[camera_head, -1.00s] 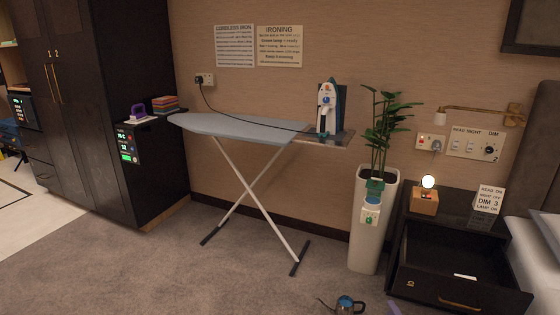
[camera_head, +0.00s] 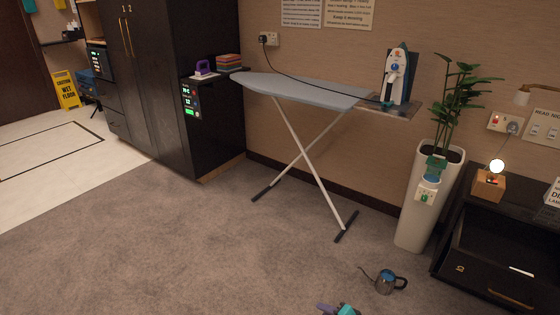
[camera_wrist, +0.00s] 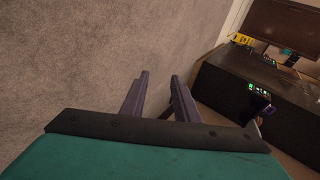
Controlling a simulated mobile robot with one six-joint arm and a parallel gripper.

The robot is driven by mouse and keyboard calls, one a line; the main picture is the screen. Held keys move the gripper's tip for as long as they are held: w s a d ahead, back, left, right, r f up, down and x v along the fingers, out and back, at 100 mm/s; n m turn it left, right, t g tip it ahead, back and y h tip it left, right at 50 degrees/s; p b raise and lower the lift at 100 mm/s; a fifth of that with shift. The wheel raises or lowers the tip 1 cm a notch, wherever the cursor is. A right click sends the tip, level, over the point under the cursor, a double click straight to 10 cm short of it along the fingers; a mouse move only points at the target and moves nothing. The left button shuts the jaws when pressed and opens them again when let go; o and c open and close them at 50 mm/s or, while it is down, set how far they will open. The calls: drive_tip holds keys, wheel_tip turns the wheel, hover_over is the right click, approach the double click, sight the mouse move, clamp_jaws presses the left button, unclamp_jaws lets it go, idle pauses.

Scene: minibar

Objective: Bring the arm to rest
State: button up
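My gripper (camera_wrist: 158,90) shows in the wrist view with its two purple fingers apart and nothing between them. Its teal body fills the bottom of that view. Beyond the fingers are grey carpet and a dark cabinet side. In the head view, a purple and teal part of my gripper (camera_head: 338,309) shows at the bottom edge, over the carpet. The rest of my arm is out of that view.
The ironing board (camera_head: 305,92), planter (camera_head: 425,215), drawer unit (camera_head: 480,262) with an open drawer and dark cabinet (camera_head: 213,125) stand beyond. Carpet at left is clear. A yellow sign (camera_head: 66,90) stands far left.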

drive_tip(key=s+a+f+n+g, duration=0.4)
drive_tip(key=s+a+f, duration=0.1)
drive_tip(key=s, duration=0.3)
drive_tip(key=s+a+f+n+g, duration=0.35)
drive_tip(key=s+a+g, duration=0.2)
drive_tip(key=s, duration=0.25)
drive_tip(key=s+d+f+n+g+h, duration=0.1)
drive_tip(key=s+d+f+g+h, duration=0.25)
drive_tip(key=s+d+h, duration=0.55)
wheel_tip(320, 180, up, 14)
drive_tip(key=s+d+g+y+p, duration=0.1)
drive_tip(key=s+y+p, duration=0.1)
drive_tip(key=p, duration=1.1)
drive_tip(key=shift+s+d+r, duration=0.2)
drive_tip(key=shift+s+d, duration=0.15)
